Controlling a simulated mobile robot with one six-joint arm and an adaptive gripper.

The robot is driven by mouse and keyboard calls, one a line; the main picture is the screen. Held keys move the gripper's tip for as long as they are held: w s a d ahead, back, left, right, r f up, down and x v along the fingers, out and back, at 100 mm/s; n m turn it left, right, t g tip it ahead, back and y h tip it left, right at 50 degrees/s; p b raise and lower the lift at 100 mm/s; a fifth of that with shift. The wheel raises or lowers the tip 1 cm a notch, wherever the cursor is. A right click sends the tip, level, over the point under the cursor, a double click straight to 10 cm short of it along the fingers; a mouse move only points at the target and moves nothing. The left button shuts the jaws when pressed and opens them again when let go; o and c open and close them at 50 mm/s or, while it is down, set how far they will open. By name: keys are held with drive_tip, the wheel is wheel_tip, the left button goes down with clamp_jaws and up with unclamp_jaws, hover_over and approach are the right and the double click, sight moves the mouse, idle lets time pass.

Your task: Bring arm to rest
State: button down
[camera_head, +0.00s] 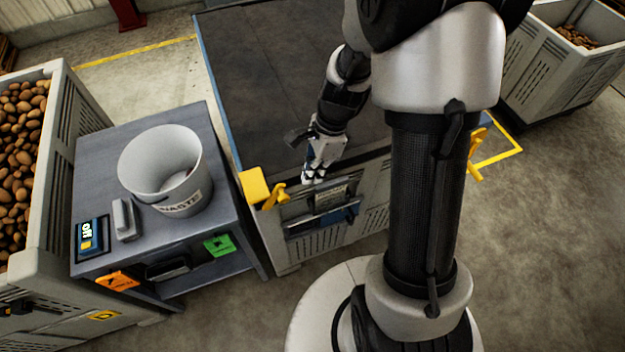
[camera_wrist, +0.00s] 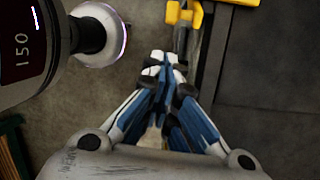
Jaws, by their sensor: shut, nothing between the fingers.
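My gripper (camera_head: 314,178) hangs in the head view over the near edge of the dark-topped conveyor or platform, close above a holder on its front side. It also shows in the wrist view (camera_wrist: 163,62), where its fingers are together and hold nothing. My arm bends down from the column at the upper middle of the head view. In the wrist view, the fingers point toward a yellow clamp (camera_wrist: 184,15) beside the dark platform edge.
The dark platform (camera_head: 285,60) has a clear top. A yellow clamp (camera_head: 272,197) sits at its near left corner. A grey table (camera_head: 95,155) at the left carries a white waste bucket (camera_head: 140,160) and a scale-like device (camera_head: 91,237). Potato crates (camera_head: 95,110) stand left and far right (camera_head: 545,75).

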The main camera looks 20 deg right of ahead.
drive_tip(key=shift+v, duration=1.05)
drive_tip(key=shift+r, duration=0.15)
drive_tip(key=s+a+r+n+t+h+b, duration=0.2)
drive_tip(key=s+r+n+t+b, duration=0.3)
drive_tip(key=s+r+n, duration=0.9)
drive_tip(key=s+n+h, duration=0.1)
drive_tip(key=n, duration=0.4)
drive_tip(key=shift+s+a+r, duration=0.25)
drive_tip(key=shift+a+r, duration=0.05)
drive_tip(key=shift+a, duration=0.05)
